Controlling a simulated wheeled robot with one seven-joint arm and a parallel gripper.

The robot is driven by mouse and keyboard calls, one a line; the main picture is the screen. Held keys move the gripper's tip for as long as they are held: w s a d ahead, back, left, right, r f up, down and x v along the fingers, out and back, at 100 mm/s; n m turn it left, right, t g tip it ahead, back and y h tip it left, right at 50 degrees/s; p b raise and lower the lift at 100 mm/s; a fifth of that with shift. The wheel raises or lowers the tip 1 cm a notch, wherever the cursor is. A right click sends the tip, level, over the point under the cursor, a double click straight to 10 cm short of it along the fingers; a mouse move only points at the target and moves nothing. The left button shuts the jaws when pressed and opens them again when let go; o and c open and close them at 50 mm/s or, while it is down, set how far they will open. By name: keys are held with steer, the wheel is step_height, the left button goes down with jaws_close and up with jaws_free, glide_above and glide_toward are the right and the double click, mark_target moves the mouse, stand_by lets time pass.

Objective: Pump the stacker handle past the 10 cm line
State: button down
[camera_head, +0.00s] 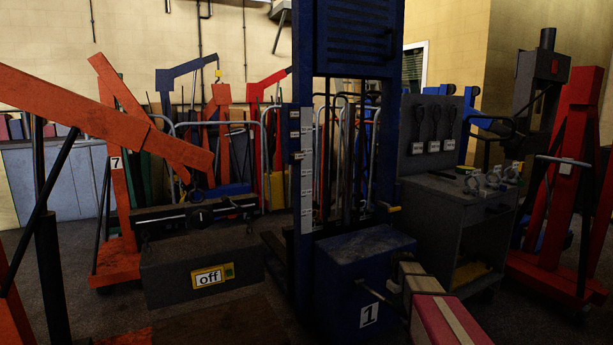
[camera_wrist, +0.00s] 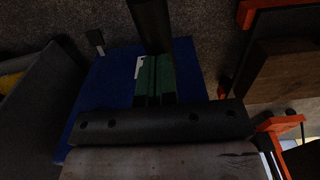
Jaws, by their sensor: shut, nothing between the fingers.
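The blue stacker stands upright in the middle of the head view, with a tall mast (camera_head: 389,130) and a blue base housing (camera_head: 345,265) marked 1. A strip of small pale labels (camera_head: 306,170) runs down its left mast post; the writing is too small to read. In the wrist view the blue housing (camera_wrist: 100,100) lies below my gripper (camera_wrist: 154,62), whose greenish fingers are shut and empty. A dark round bar (camera_wrist: 152,25), perhaps the pump handle, shows just beyond the fingertips. I cannot tell whether they touch.
An orange crane (camera_head: 110,110) reaches in from the left.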

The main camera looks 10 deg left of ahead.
mark_target(396, 311)
steer(key=shift+f, duration=2.6)
steer(key=shift+r, duration=6.3)
steer(key=shift+s+a, duration=0.1)
